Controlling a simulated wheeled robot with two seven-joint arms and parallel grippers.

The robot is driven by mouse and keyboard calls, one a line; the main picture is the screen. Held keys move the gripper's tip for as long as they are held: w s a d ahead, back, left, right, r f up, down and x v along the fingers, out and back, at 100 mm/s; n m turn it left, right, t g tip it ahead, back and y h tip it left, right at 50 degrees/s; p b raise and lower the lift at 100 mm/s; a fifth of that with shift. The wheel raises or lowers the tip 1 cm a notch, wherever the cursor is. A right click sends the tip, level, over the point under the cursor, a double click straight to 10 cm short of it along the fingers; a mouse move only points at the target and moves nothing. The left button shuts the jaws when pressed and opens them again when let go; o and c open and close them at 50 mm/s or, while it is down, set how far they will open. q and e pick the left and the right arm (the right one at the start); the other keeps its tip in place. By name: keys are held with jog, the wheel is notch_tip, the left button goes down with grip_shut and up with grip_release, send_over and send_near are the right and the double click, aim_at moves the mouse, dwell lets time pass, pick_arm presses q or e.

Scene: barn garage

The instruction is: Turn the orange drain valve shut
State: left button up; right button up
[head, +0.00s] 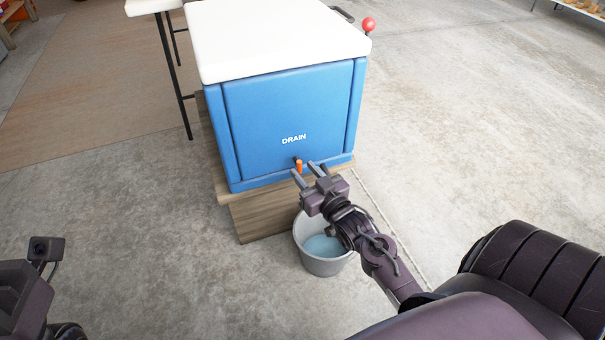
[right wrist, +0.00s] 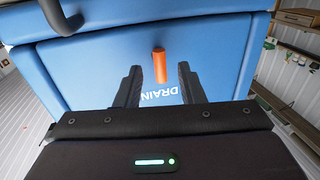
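The orange drain valve (head: 299,166) sits low on the front of a blue cooler (head: 285,110), just below the white word DRAIN. In the right wrist view the valve handle (right wrist: 160,66) is a short orange bar that lies between my fingers' lines, just past the tips. My right gripper (head: 304,171) is open, its two fingers apart and pointing at the valve. I cannot tell whether a finger touches it. My left gripper (head: 20,290) is partly in view at the lower left edge, and its fingers do not show clearly.
The cooler has a white lid (head: 275,35) and stands on a wooden base (head: 265,218). A grey bucket (head: 325,265) with bluish water stands on the floor below the valve, under my right forearm. A red ball knob (head: 368,24) is behind. The concrete floor at left is clear.

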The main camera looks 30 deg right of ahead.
jog(key=shift+w, duration=0.75)
grip_shut()
